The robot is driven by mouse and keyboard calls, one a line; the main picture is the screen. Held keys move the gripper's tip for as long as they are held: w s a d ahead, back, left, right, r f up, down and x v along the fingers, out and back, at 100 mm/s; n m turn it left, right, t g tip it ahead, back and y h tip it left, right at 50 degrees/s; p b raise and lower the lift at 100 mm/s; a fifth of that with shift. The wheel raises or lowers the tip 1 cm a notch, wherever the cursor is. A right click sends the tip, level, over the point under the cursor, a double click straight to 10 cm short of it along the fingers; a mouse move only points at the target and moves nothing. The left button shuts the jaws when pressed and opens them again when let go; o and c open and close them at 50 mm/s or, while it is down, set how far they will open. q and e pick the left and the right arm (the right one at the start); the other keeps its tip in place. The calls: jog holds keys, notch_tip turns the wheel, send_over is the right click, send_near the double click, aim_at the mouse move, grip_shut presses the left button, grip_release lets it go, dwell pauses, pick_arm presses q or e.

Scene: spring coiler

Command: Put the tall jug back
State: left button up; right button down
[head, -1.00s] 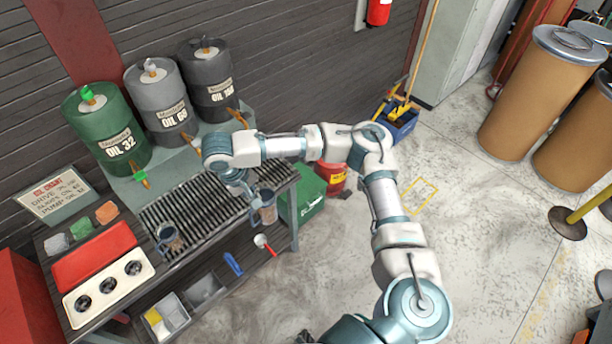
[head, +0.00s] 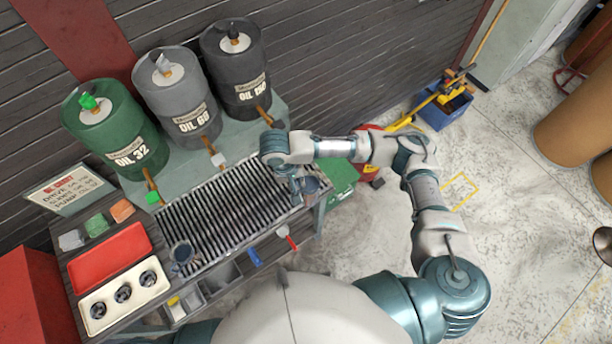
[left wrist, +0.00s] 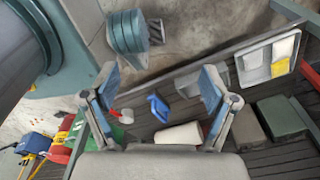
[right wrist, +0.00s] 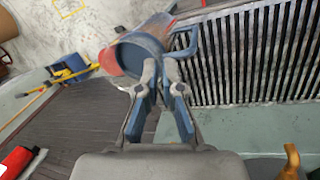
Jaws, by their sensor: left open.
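The tall jug (right wrist: 142,55), grey-blue with a dark open mouth and a blue handle, is in my right gripper (right wrist: 160,75) in the right wrist view. The narrow-set fingers close at its handle side; the exact contact is partly hidden. In the head view this jug (head: 313,187) is beside my right gripper (head: 297,190) at the grate's right end. Whether its base touches anything I cannot tell. A second jug (head: 184,256) stands at the grate's front left. My left gripper (left wrist: 160,85) is open and empty over the bench front in the left wrist view.
Green (head: 115,130), grey (head: 178,95) and black (head: 236,68) oil drums with taps stand behind the slatted grate (head: 225,215). A red tray (head: 110,258) and a white holder (head: 125,295) lie left. A blue-handled tool (head: 255,257) lies at the front.

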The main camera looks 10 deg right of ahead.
jog(key=s+a+f+p, duration=0.1)
jog(key=s+a+f, duration=0.1)
jog(key=s+a, duration=0.5)
jog(key=w+d+f, duration=0.2)
jog(key=w+d, duration=0.1)
jog(key=w, duration=0.4)
jog(key=w+d+f, duration=0.3)
jog(key=w+d, duration=0.1)
jog(key=w, duration=0.3)
jog(key=shift+w+f, duration=0.15)
jog(key=shift+f, duration=0.15)
jog(key=c, duration=1.5)
grip_release()
jog(key=shift+d, duration=0.3)
jog(key=shift+o, duration=0.9)
jog(key=shift+d, duration=0.15)
pick_arm(q)
jog(key=shift+s+a+r, duration=0.2)
jog(key=shift+s+r, duration=0.15)
jog(key=shift+s, duration=0.3)
jog(key=shift+s+a+r, duration=0.2)
jog(key=shift+s+r, duration=0.1)
jog(key=shift+s, duration=0.3)
pick_arm(e)
jog(key=v, duration=1.2)
jog(key=shift+a, duration=0.35)
